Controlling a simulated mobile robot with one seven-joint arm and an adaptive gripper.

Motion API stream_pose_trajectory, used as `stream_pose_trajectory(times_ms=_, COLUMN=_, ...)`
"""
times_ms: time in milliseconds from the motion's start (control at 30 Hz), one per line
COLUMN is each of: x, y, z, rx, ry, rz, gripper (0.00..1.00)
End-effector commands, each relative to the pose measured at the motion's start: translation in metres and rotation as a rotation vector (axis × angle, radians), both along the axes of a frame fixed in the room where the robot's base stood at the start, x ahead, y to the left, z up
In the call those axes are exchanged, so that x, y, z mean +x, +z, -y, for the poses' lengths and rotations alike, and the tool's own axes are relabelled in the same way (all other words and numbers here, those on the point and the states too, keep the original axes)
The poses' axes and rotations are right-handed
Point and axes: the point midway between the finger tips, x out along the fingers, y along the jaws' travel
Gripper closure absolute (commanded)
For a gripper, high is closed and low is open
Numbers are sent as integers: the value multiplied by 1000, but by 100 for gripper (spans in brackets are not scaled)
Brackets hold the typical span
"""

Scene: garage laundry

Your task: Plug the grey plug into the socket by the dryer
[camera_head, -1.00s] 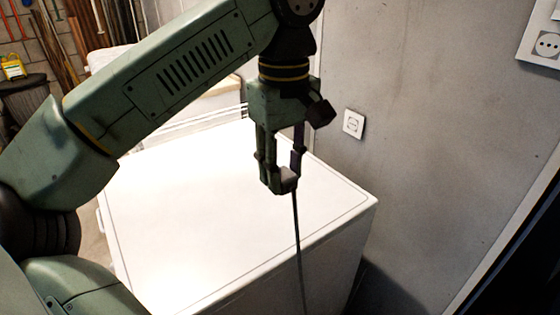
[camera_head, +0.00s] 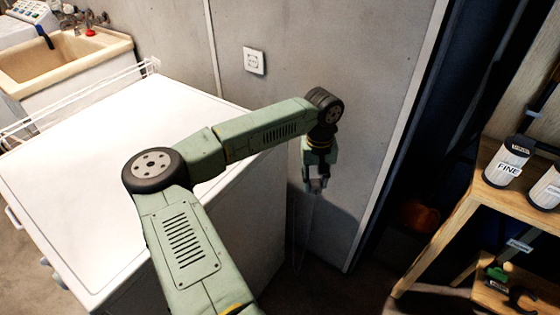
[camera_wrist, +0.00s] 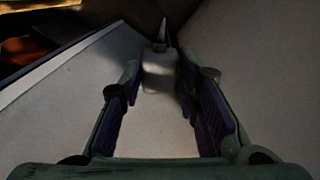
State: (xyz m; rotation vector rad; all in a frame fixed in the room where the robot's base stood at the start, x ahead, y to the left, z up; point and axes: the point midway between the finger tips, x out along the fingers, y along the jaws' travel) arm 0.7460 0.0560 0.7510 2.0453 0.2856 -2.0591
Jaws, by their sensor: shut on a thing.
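The grey plug (camera_wrist: 160,72) sits between the fingertips of my gripper (camera_wrist: 160,90) in the wrist view, with its cord running away from it. In the head view my gripper (camera_head: 316,184) points down, shut on the plug, to the right of the white appliance and in front of the wall. A thin cord hangs faintly below it. A white square socket (camera_head: 254,60) is on the grey wall behind the appliance, above and left of my gripper and well apart from the plug. The plug's prongs cannot be made out.
The white appliance (camera_head: 95,165) has a clear flat top, partly crossed by my arm. A sink (camera_head: 65,65) is at the back left. A wooden shelf (camera_head: 450,225) with labelled cans (camera_head: 508,162) stands at right. A dark gap lies between wall and shelf.

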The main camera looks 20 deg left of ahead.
Motion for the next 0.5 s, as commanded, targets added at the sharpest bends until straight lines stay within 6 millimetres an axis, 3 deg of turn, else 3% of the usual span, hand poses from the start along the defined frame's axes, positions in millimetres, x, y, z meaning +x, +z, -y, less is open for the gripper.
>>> stream_pose_trajectory(times_ms=100, x=31, y=-59, z=30, rx=5, ry=-133, rz=-2, gripper=95)
stream_pose_trajectory(times_ms=300, x=62, y=-160, z=55, rx=22, ry=-284, rz=5, gripper=95)
stream_pose_trajectory(times_ms=500, x=66, y=-198, z=56, rx=22, ry=-299, rz=7, gripper=95)
